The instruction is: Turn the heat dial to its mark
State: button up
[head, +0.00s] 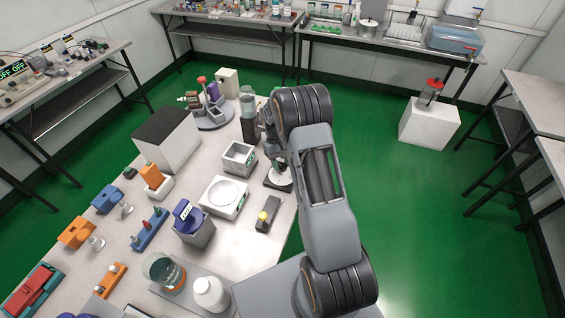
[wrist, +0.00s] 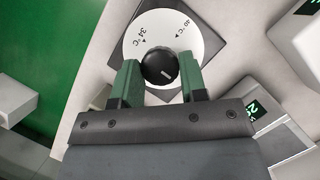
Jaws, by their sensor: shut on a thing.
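The heat dial is a round black knob (wrist: 160,65) with a short white line, on a white disc (wrist: 197,50) printed "34 °C" and "40 °C", each with a small black triangle. The knob's white line lies nearly crosswise in the wrist view, and I cannot tell which end is its pointer. My gripper (wrist: 161,78) has its green fingers on either side of the knob, shut on it. In the head view my gripper (head: 277,162) is over the dial's disc (head: 274,181) at the table's right edge, and my arm partly hides it.
A white scale (head: 225,197) and a box with a square opening (head: 238,157) stand left of the dial. A dark cylinder (head: 248,128) stands behind. Green floor lies right of the table.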

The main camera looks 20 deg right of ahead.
jog(key=shift+s+f, duration=0.15)
jog(key=o, duration=0.9)
jog(key=v, duration=1.4)
jog(key=shift+b, duration=0.4)
